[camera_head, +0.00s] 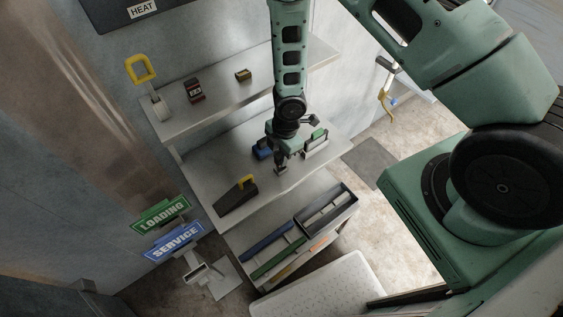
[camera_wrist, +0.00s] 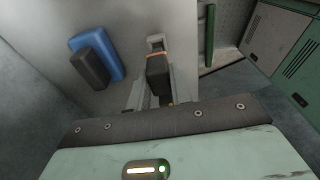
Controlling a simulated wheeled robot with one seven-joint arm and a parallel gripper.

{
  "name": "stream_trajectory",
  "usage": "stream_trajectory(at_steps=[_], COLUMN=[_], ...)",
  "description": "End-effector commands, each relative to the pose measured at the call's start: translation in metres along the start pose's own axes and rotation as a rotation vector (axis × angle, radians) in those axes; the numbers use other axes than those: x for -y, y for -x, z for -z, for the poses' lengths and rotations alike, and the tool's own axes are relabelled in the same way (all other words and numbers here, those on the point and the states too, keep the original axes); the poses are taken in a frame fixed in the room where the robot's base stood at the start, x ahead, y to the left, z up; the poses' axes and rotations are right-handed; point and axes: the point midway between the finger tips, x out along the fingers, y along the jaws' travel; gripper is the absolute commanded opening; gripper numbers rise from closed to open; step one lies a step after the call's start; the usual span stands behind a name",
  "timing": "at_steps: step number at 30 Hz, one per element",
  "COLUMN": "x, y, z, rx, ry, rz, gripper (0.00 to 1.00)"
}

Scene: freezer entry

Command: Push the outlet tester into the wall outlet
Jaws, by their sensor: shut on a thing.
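My gripper (camera_head: 281,160) is over the middle shelf, pointing down. In the wrist view its fingers (camera_wrist: 156,92) are shut on a dark block with an orange band (camera_wrist: 158,75), which seems to be the outlet tester. A small pale grey end (camera_wrist: 156,42) shows at the far end of the block; I cannot tell whether it is part of it. In the head view the held thing is too small to make out clearly. I cannot pick out the wall outlet in either view.
A blue block (camera_wrist: 97,55) lies left of my gripper with a dark block against it. A green and white rack (camera_head: 316,143) stands close on the right. An upper shelf (camera_head: 215,98) holds small items.

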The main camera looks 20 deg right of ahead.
Motion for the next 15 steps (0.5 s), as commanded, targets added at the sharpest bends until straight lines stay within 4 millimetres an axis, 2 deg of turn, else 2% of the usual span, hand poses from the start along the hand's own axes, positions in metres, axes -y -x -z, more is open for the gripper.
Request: stream_trajectory(at_steps=[15], x=[0.0], y=[0.027], z=[0.003], rx=[0.0], ry=[0.0], rz=[0.0], gripper=[0.0])
